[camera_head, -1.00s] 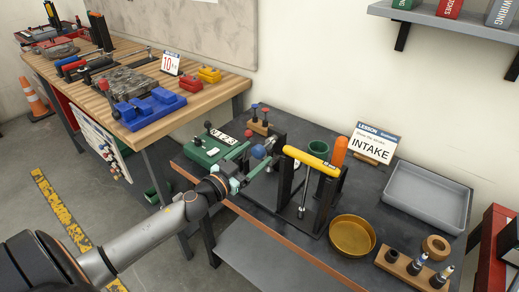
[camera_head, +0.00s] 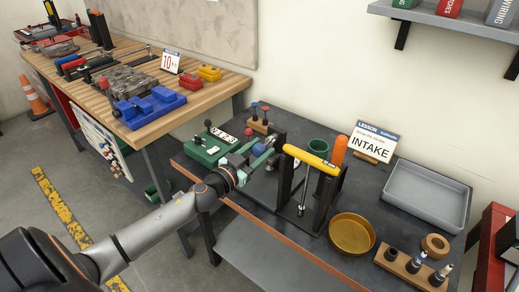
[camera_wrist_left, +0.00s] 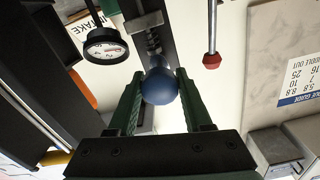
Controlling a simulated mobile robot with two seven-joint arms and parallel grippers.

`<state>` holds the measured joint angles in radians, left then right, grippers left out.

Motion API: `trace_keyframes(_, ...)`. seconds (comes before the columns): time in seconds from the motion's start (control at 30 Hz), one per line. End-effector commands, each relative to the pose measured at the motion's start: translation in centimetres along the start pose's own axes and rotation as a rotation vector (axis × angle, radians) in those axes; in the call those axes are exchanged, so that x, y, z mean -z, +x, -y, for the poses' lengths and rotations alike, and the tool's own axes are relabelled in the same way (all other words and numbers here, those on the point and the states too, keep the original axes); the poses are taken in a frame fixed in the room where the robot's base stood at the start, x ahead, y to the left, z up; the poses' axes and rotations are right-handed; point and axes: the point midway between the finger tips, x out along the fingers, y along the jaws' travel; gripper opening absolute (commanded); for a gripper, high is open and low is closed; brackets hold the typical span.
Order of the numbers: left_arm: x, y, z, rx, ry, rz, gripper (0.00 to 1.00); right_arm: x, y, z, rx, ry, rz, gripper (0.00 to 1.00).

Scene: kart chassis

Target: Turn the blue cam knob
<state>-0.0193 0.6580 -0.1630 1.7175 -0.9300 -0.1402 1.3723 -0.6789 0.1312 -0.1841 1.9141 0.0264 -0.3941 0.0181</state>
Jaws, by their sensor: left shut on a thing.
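The blue cam knob (camera_head: 258,150) is a round ball on a stem beside the black stand; it also shows in the left wrist view (camera_wrist_left: 161,88), at the centre with a ribbed metal shaft beyond it. My left gripper (camera_head: 253,156) reaches it from the front left, over the dark bench. In the left wrist view its green fingers (camera_wrist_left: 159,80) are shut on the ball from both sides. The fingers partly hide the knob in the head view. My right gripper is not in view.
The black stand (camera_head: 288,195) with a yellow bar (camera_head: 306,160) rises just right of the knob. A green box (camera_head: 208,150) sits to the left. A brass dish (camera_head: 352,236) and grey tray (camera_head: 428,198) lie farther right. The wrist view shows a round gauge (camera_wrist_left: 105,46) and red-tipped rod (camera_wrist_left: 211,60).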

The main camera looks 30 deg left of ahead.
Motion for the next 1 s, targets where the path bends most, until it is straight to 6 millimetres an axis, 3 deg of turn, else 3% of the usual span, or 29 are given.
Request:
trace_keyframes(0.03,-0.01,-0.01,-0.03,-0.001,0.0,0.0,0.34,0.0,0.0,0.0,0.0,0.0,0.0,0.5)
trace_keyframes(0.33,-0.02,-0.02,-0.05,-0.001,0.0,0.0,0.0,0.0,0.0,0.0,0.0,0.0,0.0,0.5)
trace_keyframes(0.67,-0.01,-0.02,-0.05,-0.001,0.028,0.0,0.0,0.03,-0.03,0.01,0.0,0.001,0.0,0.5)
trace_keyframes(1.0,0.05,-0.01,-0.06,-0.001,0.233,-0.001,0.0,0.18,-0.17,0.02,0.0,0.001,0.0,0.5)
